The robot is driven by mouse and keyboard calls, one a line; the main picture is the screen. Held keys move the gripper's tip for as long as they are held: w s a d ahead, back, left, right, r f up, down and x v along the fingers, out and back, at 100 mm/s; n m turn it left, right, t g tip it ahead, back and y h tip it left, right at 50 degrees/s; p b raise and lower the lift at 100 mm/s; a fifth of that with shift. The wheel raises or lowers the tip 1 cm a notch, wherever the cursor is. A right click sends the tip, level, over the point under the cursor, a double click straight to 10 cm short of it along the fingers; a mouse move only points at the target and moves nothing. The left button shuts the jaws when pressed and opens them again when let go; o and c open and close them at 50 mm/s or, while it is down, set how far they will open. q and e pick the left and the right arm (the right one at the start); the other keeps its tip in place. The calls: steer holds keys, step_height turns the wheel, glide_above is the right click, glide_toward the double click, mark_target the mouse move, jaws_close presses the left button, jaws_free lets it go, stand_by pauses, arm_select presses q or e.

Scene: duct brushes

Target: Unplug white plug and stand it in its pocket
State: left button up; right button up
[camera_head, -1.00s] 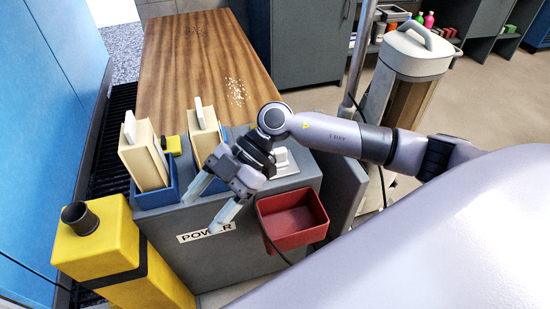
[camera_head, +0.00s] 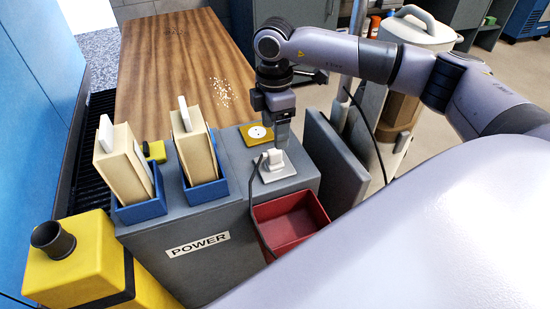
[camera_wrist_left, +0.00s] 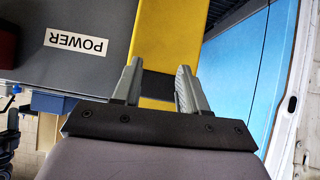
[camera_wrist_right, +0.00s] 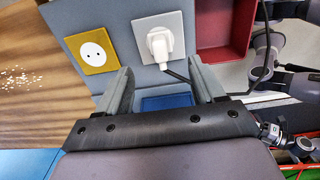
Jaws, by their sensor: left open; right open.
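The white plug (camera_head: 273,157) sits in a white socket plate (camera_head: 282,173) on top of the grey POWER box, its dark cord running down toward the front. It also shows in the right wrist view (camera_wrist_right: 160,42), seated in its plate. My right gripper (camera_head: 283,138) points down just above and behind the plug, open; in the right wrist view its fingers (camera_wrist_right: 157,82) are apart with nothing between them. My left gripper (camera_wrist_left: 158,75) is open and empty in the left wrist view, and out of the head view. I cannot tell which compartment is the plug's pocket.
A red open bin (camera_head: 290,222) hangs at the box front. A yellow socket plate (camera_head: 256,134) with no plug lies behind the white one. Two blue holders (camera_head: 207,192) with cream blocks stand left. A yellow canister (camera_head: 80,270) is front left. The wooden table (camera_head: 190,60) extends behind.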

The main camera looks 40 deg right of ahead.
mark_target(274, 150)
arm_select(q)
steer(key=shift+f, duration=0.1)
arm_select(e)
steer(key=shift+f, duration=0.2)
steer(key=shift+f+b, duration=0.6)
steer(key=shift+b, duration=0.05)
step_height(274, 150, down, 4)
steer(key=b, duration=0.3)
steer(key=shift+f+b, duration=0.2)
steer(key=shift+b, duration=0.15)
step_height(274, 150, down, 3)
steer(key=shift+r+b, duration=0.15)
steer(key=shift+b, duration=0.45)
steer(key=shift+f, duration=0.2)
arm_select(q)
steer(key=d, duration=0.1)
steer(key=w+f, duration=0.1)
steer(key=d, duration=0.1)
steer(key=shift+w+d+f+m+t+h, duration=0.3)
steer(key=shift+d+m+t+h, duration=0.05)
steer(key=shift+m+t+h, duration=0.05)
steer(key=shift+s+a+f, duration=0.1)
arm_select(e)
steer(key=shift+a, duration=0.1)
arm_select(q)
steer(key=shift+a, duration=0.15)
steer(key=shift+r+p, duration=0.35)
steer(key=shift+p, duration=0.05)
